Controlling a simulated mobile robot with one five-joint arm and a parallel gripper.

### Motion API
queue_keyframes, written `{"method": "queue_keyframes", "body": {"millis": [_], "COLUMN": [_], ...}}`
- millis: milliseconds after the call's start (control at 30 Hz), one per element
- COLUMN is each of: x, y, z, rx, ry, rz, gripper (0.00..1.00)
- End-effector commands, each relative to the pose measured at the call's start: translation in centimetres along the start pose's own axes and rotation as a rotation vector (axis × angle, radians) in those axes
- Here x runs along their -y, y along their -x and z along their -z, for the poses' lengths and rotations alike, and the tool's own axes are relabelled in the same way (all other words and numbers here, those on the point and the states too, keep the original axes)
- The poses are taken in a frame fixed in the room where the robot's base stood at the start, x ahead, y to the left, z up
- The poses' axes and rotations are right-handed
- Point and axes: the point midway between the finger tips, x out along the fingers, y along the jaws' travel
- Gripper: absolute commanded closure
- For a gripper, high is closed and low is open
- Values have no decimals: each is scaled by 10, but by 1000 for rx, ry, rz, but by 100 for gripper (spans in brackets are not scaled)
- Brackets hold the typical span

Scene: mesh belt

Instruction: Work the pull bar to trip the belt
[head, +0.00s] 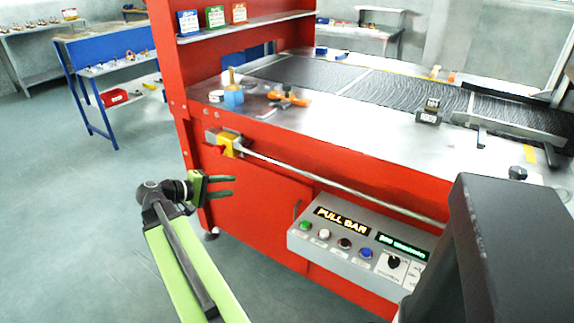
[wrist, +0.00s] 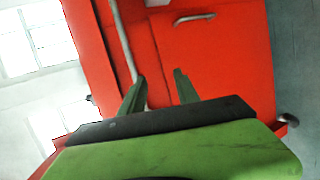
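The pull bar (head: 330,183) is a thin grey rod along the red front of the belt machine. Its left end meets a yellow and grey switch box (head: 229,142) with a red knob; its right end is hidden behind a dark part in the foreground. My gripper (head: 234,187) is open and empty, in front of the red panel, below the box and left of most of the bar. In the wrist view the bar (wrist: 122,40) runs down toward the left finger of my gripper (wrist: 158,84); I cannot tell how far apart they are in depth.
A control panel (head: 361,245) with coloured buttons and a lit "PULL BAR" sign juts out below the bar. A blue table (head: 110,68) stands behind left; floor at left is clear.

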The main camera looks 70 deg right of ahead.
Motion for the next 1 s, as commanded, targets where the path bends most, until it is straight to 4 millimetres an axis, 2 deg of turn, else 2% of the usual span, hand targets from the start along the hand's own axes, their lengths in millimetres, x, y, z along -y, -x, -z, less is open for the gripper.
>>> {"method": "queue_keyframes", "body": {"millis": [33,100,200,367,467,800,1000], "x": [-22,-44,-58,-58,-60,-73,-81], "y": [-20,-34,-42,-48,-64,-147,-189], "z": [-8,-16,-22,-23,-24,-31,-35], "rx": [39,73,93,94,95,95,94], "ry": [-6,-8,-8,-7,-8,-8,-7], "rz": [-63,-131,-173,-175,-175,-173,-173], "gripper": [62,62,62,62,62,62,62]}}
